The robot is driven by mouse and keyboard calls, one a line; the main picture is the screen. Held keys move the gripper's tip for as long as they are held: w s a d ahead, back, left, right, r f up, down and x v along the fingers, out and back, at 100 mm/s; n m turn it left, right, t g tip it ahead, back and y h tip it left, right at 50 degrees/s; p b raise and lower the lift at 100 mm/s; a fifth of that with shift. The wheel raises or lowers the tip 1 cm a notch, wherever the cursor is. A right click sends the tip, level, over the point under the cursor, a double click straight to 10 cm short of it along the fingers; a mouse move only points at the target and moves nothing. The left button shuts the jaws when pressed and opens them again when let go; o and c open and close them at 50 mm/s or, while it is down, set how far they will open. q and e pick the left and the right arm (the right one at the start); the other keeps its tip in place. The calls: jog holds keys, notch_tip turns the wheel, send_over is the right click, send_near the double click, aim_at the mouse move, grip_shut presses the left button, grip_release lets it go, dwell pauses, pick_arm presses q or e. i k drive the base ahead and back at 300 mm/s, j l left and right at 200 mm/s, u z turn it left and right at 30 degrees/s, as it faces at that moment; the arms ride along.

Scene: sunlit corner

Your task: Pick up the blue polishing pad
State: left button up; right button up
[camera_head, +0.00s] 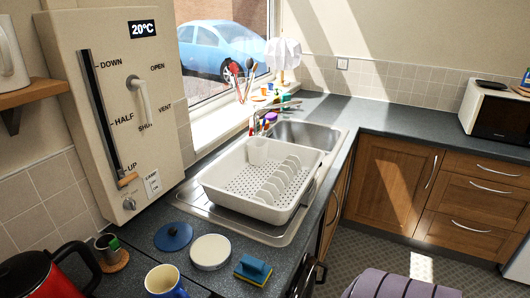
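A round, flat dark blue disc (173,237) with a small lighter spot in its middle lies on the dark counter at the lower left, and looks like the blue polishing pad. A round white disc (210,252) lies just right of it, with a small gap. A blue block with a yellow-green lower part, like a sponge (253,270), lies further right near the counter's front edge. Neither of my grippers is in view.
A white dish rack (262,211) stands behind on the steel drainer. A wall panel (118,110) rises close behind the blue disc.

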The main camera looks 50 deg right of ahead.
aim_at(255, 272)
jog(key=z, duration=1.55)
